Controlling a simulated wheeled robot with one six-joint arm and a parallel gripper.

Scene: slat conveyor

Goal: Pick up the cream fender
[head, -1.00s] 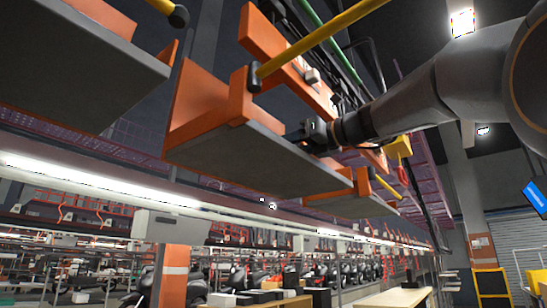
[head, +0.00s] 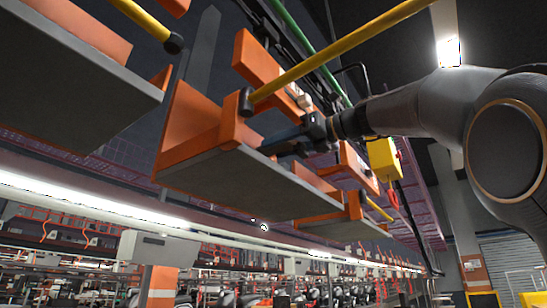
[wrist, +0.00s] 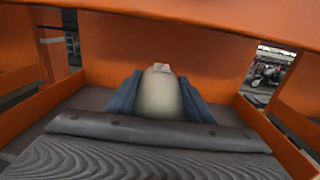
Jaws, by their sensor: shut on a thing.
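The cream fender (wrist: 160,95) is a rounded, pale piece in the middle of the wrist view, with a small light tab at its top. The blue-grey fingers of my gripper (wrist: 158,98) close on it from left and right. It is inside an orange carrier (wrist: 105,50) with a grey floor; I cannot tell whether it touches that floor. In the head view my gripper (head: 287,143) reaches over the edge of the carrier's grey shelf (head: 245,184). The fender is not clearly seen there, and its lower part is hidden in the wrist view.
Another orange and grey carrier (head: 75,85) hangs at the left, and one (head: 340,229) stands beyond mine. A yellow bar (head: 340,48) crosses above the shelf. A yellow box (head: 383,158) hangs close by my arm. Orange walls surround the fingers closely.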

